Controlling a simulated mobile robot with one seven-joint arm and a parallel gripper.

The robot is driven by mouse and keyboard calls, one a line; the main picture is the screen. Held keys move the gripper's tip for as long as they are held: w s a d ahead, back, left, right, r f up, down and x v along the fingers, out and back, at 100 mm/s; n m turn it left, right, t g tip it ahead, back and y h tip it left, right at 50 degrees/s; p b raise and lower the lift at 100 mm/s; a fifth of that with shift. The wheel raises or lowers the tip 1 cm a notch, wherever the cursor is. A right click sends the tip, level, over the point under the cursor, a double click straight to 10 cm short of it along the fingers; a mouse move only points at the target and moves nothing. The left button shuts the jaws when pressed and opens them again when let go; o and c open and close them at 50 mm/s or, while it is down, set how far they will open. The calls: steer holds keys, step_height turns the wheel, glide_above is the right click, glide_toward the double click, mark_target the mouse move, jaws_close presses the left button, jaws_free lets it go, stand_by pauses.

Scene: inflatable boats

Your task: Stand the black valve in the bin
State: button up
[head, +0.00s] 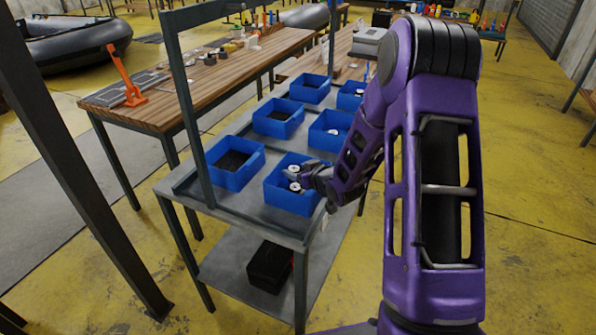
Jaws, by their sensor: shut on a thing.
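My gripper (299,178) reaches in from the right, over the near right blue bin (278,200) on the grey metal table. It is shut on a small dark thing, most likely the black valve; the fingers hide most of it, so its shape and tilt are unclear. Two small round white pieces (294,187) show at the gripper's end, one above the other; I cannot tell whether they lie in the bin or belong to what is there. I cannot tell whether the held thing touches the bin floor.
Several other blue bins stand on the table; the near left one (259,167) holds dark contents. A dark upright post (190,110) rises from the table's left side. A black crate (270,268) sits on the lower shelf. A wooden bench (200,85) stands behind.

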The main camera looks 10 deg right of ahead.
steer(key=shift+s+f+b, duration=0.15)
steer(key=shift+f+b, duration=0.5)
steer(key=shift+b, duration=0.1)
steer(key=o, duration=0.9)
steer(key=shift+f, duration=0.1)
steer(key=shift+o, duration=0.9)
steer(key=shift+s+f, duration=0.1)
steer(key=shift+s, duration=0.05)
steer(key=shift+r+p, duration=0.8)
steer(key=shift+p, duration=0.1)
steer(key=v, duration=1.1)
steer(key=shift+r, duration=0.3)
steer(key=shift+d, duration=0.15)
